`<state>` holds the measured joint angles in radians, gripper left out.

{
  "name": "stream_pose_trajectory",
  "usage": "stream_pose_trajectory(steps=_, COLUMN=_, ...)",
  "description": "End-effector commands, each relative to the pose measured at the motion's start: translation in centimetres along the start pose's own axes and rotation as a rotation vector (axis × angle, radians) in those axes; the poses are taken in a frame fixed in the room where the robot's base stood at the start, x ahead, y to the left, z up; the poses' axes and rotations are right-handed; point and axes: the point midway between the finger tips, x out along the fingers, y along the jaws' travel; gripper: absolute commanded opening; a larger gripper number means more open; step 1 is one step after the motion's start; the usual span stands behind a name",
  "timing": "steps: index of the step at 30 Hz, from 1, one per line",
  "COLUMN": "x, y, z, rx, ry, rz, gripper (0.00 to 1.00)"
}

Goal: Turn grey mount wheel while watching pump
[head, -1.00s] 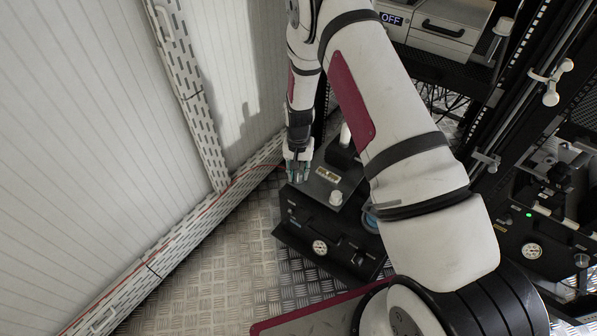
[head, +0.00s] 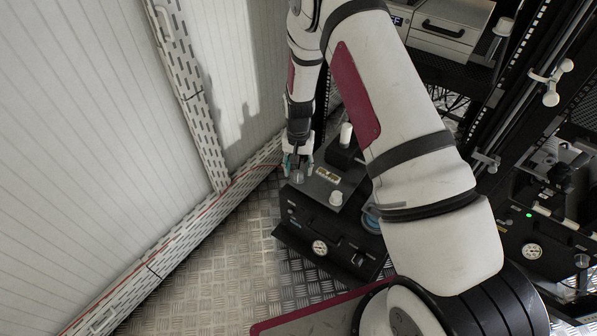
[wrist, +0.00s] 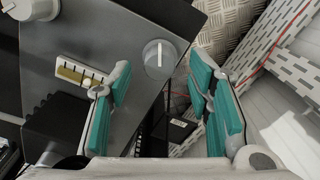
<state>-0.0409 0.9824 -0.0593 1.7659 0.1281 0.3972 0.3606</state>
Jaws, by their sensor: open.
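The grey wheel (wrist: 158,58), a round knob with a white line across its top, sits near the corner of a dark box (wrist: 110,35). My gripper (wrist: 160,68) is open, its teal-padded fingers to either side of the wheel in the wrist view with clear gaps. In the head view the wheel (head: 298,177) shows just below the fingertips of my gripper (head: 297,164). Nothing is held. Which part is the pump I cannot tell; the box front carries a round gauge (head: 320,247), and a blue round part (head: 371,222) is partly hidden behind my arm.
A paler knob (head: 336,198) and a small level vial (head: 328,175) share the box top, with a white-capped post (head: 346,135) behind. A slotted wall rail (head: 215,210) runs close on the left. Black racks stand at right. The metal floor (head: 220,270) is clear in front.

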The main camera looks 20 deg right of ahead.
Motion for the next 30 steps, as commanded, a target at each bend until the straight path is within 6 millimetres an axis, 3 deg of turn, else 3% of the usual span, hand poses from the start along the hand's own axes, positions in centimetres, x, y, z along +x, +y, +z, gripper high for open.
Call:
stream_pose_trajectory(steps=6, x=-4.8, y=-0.1, z=-0.1, rx=0.000, ry=0.004, rz=-0.002, gripper=0.47)
stream_pose_trajectory(steps=12, x=-7.9, y=0.0, z=0.0, rx=0.000, ry=0.001, rz=0.000, gripper=0.47)
stream_pose_trajectory(steps=30, x=-10.2, y=0.1, z=0.1, rx=-0.003, ry=0.001, rz=-0.002, gripper=0.47)
